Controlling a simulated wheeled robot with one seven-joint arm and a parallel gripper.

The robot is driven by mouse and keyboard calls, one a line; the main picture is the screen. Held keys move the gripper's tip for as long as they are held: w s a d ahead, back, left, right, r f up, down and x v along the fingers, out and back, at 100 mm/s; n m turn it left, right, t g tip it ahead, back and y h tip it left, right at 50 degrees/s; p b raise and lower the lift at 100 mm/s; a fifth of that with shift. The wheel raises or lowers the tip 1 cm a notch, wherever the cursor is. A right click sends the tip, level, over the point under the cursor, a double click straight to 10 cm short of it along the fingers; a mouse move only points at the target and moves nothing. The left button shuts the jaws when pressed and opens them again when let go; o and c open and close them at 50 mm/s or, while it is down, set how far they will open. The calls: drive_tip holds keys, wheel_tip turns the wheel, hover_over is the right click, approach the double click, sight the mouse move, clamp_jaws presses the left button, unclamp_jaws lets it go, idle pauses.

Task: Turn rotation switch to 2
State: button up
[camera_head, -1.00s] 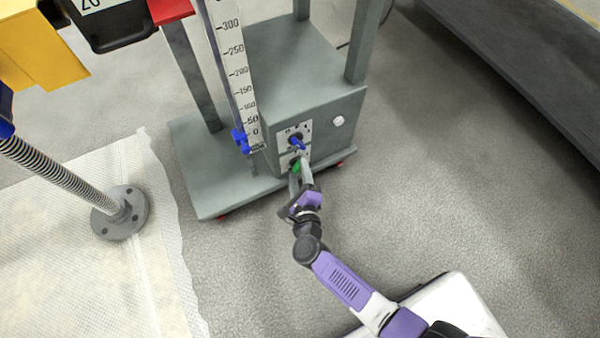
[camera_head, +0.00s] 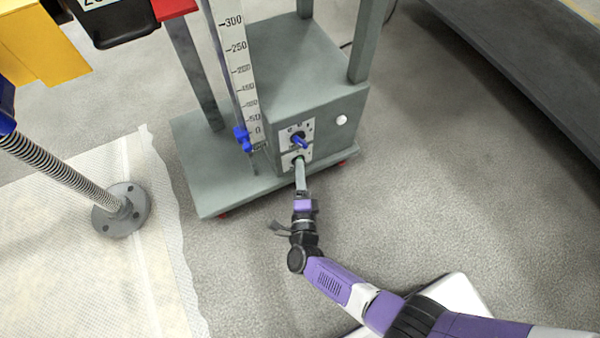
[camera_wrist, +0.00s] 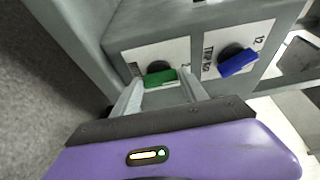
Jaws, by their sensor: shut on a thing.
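A green rotation switch (camera_wrist: 160,77) sits on a white label plate on the grey machine's box. In the wrist view my gripper (camera_wrist: 159,88) has its two fingers on either side of the green handle, shut on it. In the head view my gripper (camera_head: 299,164) reaches the lower plate on the box front, and its fingers hide most of the green switch. A blue switch (camera_wrist: 238,62) with its own label plate is beside the green one in the wrist view; in the head view the blue switch (camera_head: 300,141) is just above my fingers. The label numbers near the green switch are mostly unreadable.
The grey machine (camera_head: 322,120) has a base plate, posts, a vertical scale (camera_head: 240,75) with a blue pointer (camera_head: 242,138), and a white round knob (camera_head: 341,120). A ribbed pole on a round flange (camera_head: 121,209) stands at left on a white mat. The floor right of the machine is clear.

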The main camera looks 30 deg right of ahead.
idle(0.3)
drive_tip(key=o, duration=1.4)
drive_tip(key=p+v, duration=0.1)
drive_tip(key=v, duration=0.7)
drive_tip(key=shift+d+p, duration=0.1)
drive_tip(key=shift+p, duration=0.2)
drive_tip(key=shift+w+f, duration=0.1)
